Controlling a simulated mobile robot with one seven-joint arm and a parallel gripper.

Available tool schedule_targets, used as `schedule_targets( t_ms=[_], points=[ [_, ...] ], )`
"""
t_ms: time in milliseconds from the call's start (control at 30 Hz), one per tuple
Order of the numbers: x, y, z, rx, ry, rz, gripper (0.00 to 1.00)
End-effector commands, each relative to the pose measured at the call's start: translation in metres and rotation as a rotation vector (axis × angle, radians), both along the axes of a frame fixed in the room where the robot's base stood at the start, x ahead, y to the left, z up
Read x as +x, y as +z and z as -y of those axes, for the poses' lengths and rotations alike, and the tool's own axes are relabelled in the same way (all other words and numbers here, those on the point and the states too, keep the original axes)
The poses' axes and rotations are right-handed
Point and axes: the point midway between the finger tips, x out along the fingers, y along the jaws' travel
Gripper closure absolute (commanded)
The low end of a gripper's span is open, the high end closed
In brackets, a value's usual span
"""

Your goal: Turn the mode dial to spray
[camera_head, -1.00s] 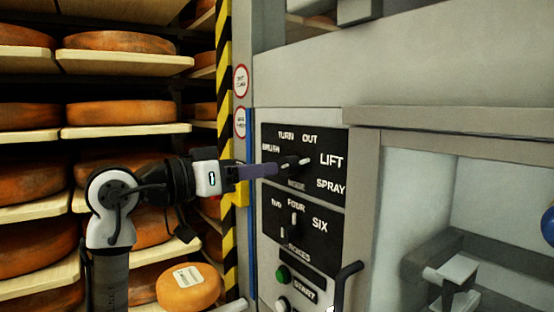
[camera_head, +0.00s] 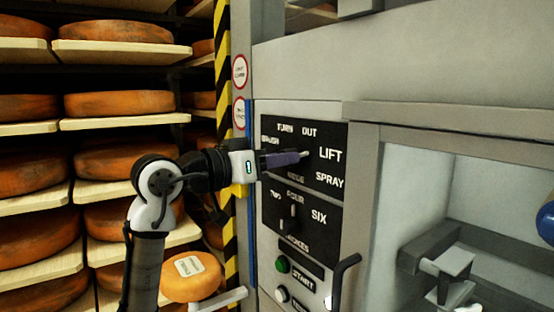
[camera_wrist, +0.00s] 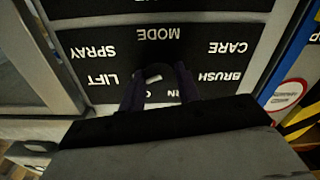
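The mode dial (camera_head: 306,154) is a dark knob with a pale pointer on the upper black panel (camera_head: 330,196). The pointer lies toward the LIFT label (camera_head: 330,154); the SPRAY label (camera_head: 329,180) is below it. My gripper (camera_head: 296,157) is at the dial and covers part of it. In the wrist view, the panel appears upside down. My gripper's two dark fingers (camera_wrist: 160,82) stand apart there, with the dial's pale tip (camera_wrist: 153,75) between them. Contact with the dial cannot be made out.
A lower dial (camera_head: 291,217) for strokes sits below, with a green start button (camera_head: 282,264) and a dark handle (camera_head: 343,275). Shelves of cheese wheels (camera_head: 115,103) stand at left. A grey machine opening (camera_head: 480,210) lies at right.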

Motion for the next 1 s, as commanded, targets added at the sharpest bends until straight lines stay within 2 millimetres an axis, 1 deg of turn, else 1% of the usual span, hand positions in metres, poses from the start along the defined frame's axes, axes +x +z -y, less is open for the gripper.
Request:
schedule_targets(
  t_ms=[33, 67, 267, 467, 1000],
  points=[
    [0.0001, 0.0001, -0.0003, 0.0, 0.001, 0.0, 0.88],
    [0.0001, 0.0001, -0.0003, 0.0, 0.001, 0.0, 0.9],
    [0.0, -0.0002, -0.0003, 0.009, 0.0, 0.013, 0.9],
    [-0.0003, -0.0008, 0.0005, 0.052, 0.0, 0.077, 0.9],
    [-0.0011, -0.0009, 0.0012, 0.307, 0.001, 0.431, 0.9]
  ],
)
